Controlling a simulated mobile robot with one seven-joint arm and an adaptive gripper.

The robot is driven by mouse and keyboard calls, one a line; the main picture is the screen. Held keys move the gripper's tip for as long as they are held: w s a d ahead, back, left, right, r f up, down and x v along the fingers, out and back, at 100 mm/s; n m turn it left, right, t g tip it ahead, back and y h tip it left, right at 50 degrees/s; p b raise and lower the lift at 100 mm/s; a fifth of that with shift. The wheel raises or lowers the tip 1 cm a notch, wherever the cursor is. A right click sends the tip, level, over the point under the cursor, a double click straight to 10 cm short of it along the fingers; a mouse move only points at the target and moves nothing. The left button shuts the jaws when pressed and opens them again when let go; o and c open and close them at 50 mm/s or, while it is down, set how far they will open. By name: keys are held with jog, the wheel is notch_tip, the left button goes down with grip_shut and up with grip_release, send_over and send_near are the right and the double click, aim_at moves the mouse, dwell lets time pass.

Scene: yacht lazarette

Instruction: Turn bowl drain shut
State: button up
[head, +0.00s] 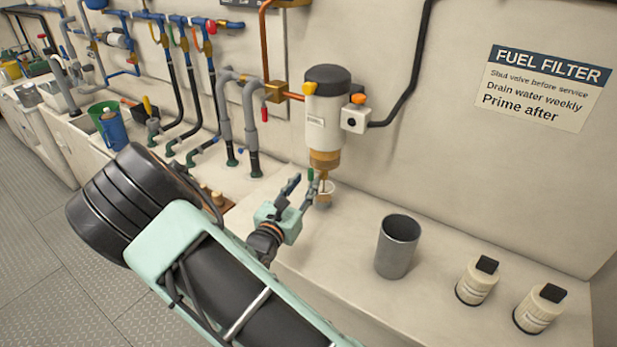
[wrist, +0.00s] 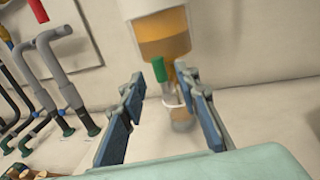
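The fuel filter (head: 327,115) is a white cylinder with a black cap, fixed on the wall, with an amber bowl (head: 324,158) at its bottom. The bowl also shows in the wrist view (wrist: 162,38). Under the bowl is the drain with a green handle (wrist: 159,69), which points upward; in the head view the handle (head: 310,174) is small. A small cup (wrist: 181,114) with brownish contents sits below the drain. My gripper (wrist: 160,80) is open, its blue-padded fingers on either side of the handle in the picture. I cannot tell whether either finger touches it.
A grey metal cup (head: 398,247) and two white bottles with black caps (head: 477,281) (head: 539,309) stand on the bench to the right. Pipes and hoses (head: 222,110) run down to the left of the filter. A fuel filter sign (head: 543,88) is on the wall.

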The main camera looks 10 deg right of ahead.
jog(key=shift+x, duration=1.45)
jog(key=shift+c, duration=0.4)
grip_shut()
